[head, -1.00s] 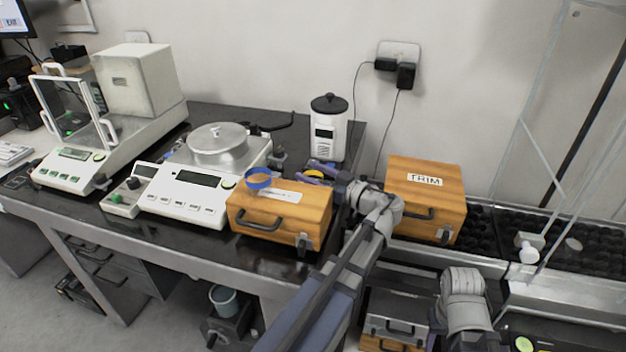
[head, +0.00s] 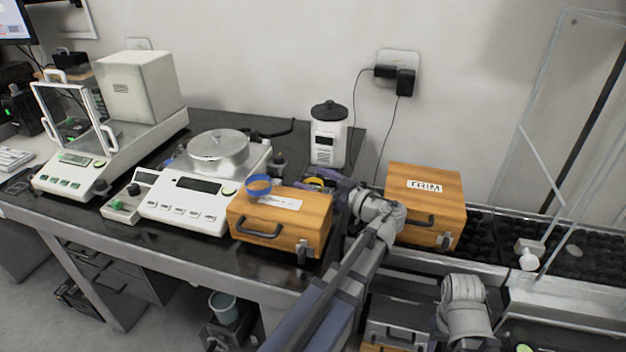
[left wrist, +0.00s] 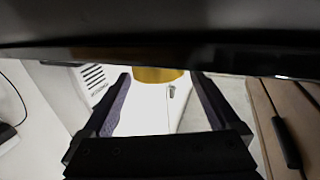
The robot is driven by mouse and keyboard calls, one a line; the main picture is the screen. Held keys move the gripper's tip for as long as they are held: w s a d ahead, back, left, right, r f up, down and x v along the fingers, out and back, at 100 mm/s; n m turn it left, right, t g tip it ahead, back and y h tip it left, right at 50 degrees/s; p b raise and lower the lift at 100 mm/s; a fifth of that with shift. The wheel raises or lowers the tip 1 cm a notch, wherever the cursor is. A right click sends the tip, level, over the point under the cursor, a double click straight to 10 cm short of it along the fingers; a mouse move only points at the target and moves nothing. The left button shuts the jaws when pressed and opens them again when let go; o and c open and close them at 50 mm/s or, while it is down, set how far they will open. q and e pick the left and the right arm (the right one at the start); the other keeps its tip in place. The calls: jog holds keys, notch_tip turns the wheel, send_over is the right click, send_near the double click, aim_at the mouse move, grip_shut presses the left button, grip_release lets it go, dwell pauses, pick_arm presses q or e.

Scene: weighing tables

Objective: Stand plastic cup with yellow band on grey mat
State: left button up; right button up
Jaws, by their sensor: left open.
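A yellow band (head: 314,184), apparently of the plastic cup, shows as a small patch behind the wooden box, by my left gripper (head: 326,180). The cup's clear wall cannot be made out. In the left wrist view the yellow band (left wrist: 158,75) is partly cut off by a dark part across the top. It appears between the two fingers of my open left gripper (left wrist: 160,100), which look apart from it. I cannot make out the grey mat. My right gripper is not in view.
The TRIM box (head: 428,203) is to the right of my left gripper. A white canister with a dark lid (head: 328,138) stands behind it. A balance (head: 190,200) stands left.

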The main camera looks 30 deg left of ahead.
pick_arm(q)
jog(key=s+d, duration=0.1)
jog(key=d, duration=1)
jog(key=shift+s+d, duration=0.15)
jog(key=shift+s, duration=0.25)
